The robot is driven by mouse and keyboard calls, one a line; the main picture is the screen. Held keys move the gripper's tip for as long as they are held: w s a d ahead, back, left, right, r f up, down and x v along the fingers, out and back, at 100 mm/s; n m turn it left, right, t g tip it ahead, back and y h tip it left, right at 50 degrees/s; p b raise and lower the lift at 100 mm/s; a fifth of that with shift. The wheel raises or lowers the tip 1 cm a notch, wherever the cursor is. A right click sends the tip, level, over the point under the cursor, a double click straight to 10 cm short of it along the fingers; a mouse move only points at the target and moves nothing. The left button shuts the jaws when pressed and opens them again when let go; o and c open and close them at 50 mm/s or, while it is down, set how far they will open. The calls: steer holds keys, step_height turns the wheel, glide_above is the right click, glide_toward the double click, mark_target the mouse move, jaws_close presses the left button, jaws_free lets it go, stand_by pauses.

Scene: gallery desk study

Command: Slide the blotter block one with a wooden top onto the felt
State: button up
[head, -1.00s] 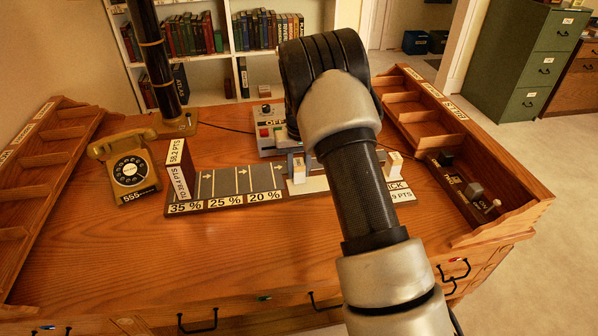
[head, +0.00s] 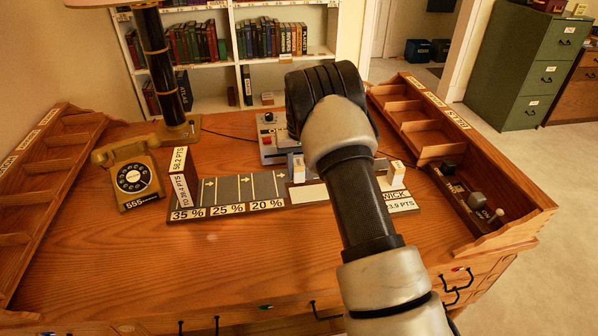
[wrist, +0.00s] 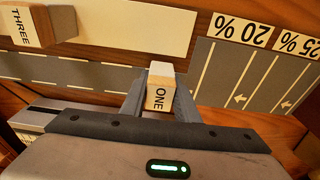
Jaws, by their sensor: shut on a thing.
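My gripper (wrist: 158,98) is shut on the block marked ONE (wrist: 160,92), with one finger on each side, in the wrist view. The block has a pale wooden face and a whitish end. In the head view block one (head: 298,168) shows just left of my arm, which hides much of the gripper. The grey felt (head: 232,187) has pale lines and arrows and lies to its left, above the 35 %, 25 % and 20 % labels. The felt also fills the right of the wrist view (wrist: 225,75). I cannot tell whether the block touches the board.
A block marked THREE (wrist: 26,25) stands apart from block one. A grey control box (head: 270,148) is behind the board. A telephone (head: 134,178) is at left. The desk front (head: 240,260) is clear.

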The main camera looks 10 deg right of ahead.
steer(key=shift+w, duration=1.35)
steer(key=shift+f, duration=0.2)
steer(key=o, duration=1.2)
steer(key=shift+r, duration=0.1)
